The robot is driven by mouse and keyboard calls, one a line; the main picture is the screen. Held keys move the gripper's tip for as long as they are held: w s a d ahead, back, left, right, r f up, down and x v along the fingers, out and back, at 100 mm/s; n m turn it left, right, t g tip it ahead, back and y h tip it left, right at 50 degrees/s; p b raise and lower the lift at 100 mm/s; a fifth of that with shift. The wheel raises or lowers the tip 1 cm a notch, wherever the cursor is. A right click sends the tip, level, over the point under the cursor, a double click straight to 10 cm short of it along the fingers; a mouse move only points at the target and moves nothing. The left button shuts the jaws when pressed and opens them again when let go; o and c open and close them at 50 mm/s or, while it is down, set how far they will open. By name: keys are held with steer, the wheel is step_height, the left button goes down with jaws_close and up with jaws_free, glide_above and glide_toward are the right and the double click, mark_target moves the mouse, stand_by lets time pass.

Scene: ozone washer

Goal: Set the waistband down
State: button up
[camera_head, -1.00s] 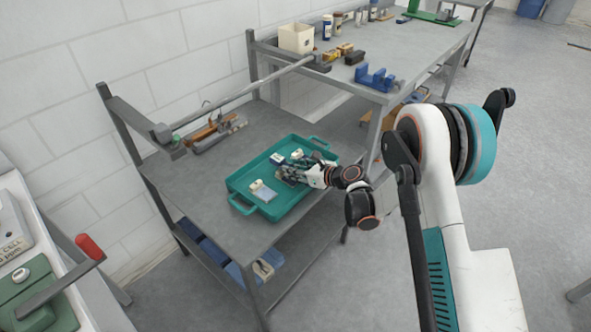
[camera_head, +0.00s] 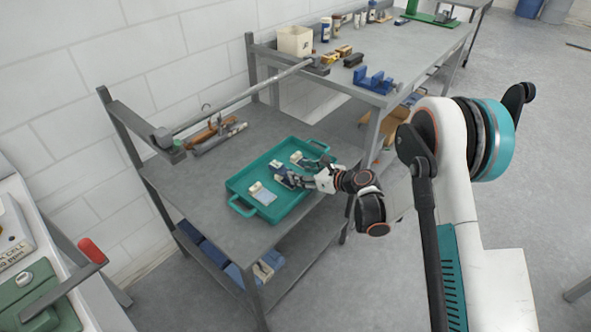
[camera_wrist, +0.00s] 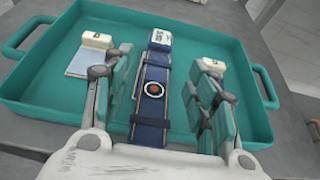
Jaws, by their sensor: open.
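The waistband (camera_wrist: 152,100) is a dark blue strap with a round orange-centred disc and a white tag at its far end. It lies lengthwise in the middle of the teal tray (camera_wrist: 40,85) in the wrist view. In the head view the waistband (camera_head: 279,171) is partly hidden by my gripper (camera_head: 294,175). My gripper (camera_wrist: 163,85) is open, with one finger on each side of the waistband and a gap to it on both sides.
A pale blue item with a white tag (camera_wrist: 90,60) lies left in the tray. Another white tag (camera_wrist: 211,66) shows at right, its item mostly hidden by my finger. The tray rests on a grey bench (camera_head: 190,195); tools (camera_head: 215,135) lie behind it.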

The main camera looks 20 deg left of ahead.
steer(key=p+v, duration=0.1)
steer(key=v, duration=0.7)
steer(key=shift+p, duration=0.35)
steer(key=shift+r, duration=0.15)
